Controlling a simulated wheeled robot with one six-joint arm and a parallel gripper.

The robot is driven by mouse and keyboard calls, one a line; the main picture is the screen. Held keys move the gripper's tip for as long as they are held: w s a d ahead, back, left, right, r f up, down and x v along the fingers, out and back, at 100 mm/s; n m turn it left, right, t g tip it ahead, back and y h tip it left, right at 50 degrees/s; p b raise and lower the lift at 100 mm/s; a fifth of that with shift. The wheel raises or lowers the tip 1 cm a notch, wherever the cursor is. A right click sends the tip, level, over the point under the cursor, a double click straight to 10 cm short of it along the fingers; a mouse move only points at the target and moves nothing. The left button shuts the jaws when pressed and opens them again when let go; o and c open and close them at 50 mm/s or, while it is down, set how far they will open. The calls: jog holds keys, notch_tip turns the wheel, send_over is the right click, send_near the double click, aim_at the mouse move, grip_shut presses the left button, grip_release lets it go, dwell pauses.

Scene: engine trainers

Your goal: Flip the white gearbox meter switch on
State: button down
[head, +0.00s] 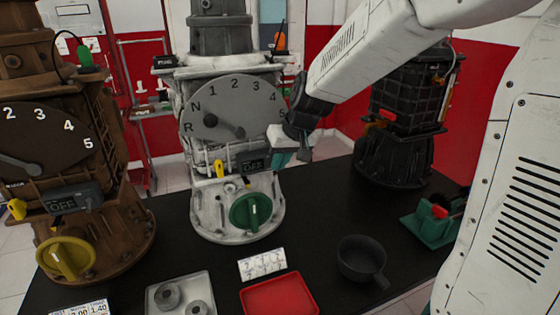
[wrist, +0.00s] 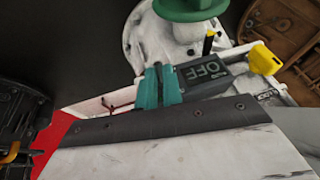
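My gripper (head: 290,156) is at the gearbox's right side, close to the box. Its teal fingers (wrist: 159,84) look together and empty, beside the box's end. I cannot tell whether they touch it.
A green knob (head: 251,211) sticks out below the box. A brown gearbox (head: 118,190) stands left, a black one (head: 398,110) right. A grey tray (head: 152,300), red tray (head: 279,296), dark pan (head: 361,258) and green device (head: 432,226) are on the black table.

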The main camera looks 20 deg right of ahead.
jog(key=shift+w+r+g, duration=0.2)
jog(key=shift+r+g, duration=0.05)
jog(key=shift+g, duration=0.75)
jog(key=shift+w+r+g, duration=0.2)
jog(key=shift+r+g, duration=0.05)
jog(key=shift+g, duration=0.75)
jog(key=c, duration=1.5)
grip_release()
jog(key=shift+c, duration=0.2)
jog(key=v, duration=0.7)
jog(key=shift+r, duration=0.4)
